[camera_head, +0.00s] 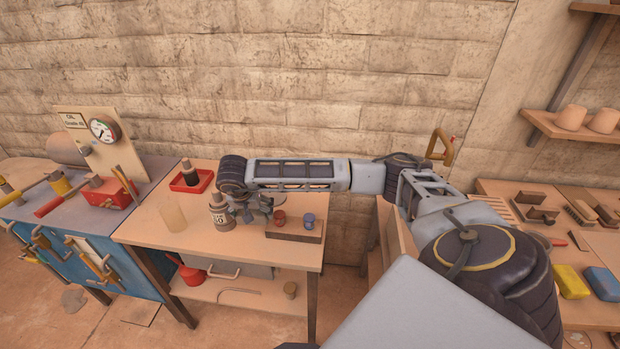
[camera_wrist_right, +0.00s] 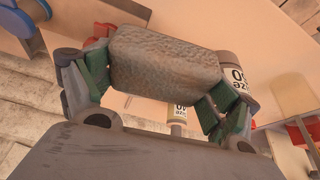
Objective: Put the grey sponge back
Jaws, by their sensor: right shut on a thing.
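The grey sponge (camera_wrist_right: 165,69) is a rough, brownish-grey block with rounded edges. In the right wrist view it sits crosswise between the green-padded fingers of my right gripper (camera_wrist_right: 163,88), which is shut on it. In the head view my right gripper (camera_head: 250,205) is over the wooden table, beside a labelled bottle (camera_head: 221,212); I cannot make out the sponge there. A yellow sponge (camera_head: 570,282) and a blue sponge (camera_head: 602,284) lie on the right bench (camera_head: 555,255). My left gripper is not in view.
Brushes (camera_head: 580,212) lie on the right bench. A gauge panel (camera_head: 103,140) stands left.

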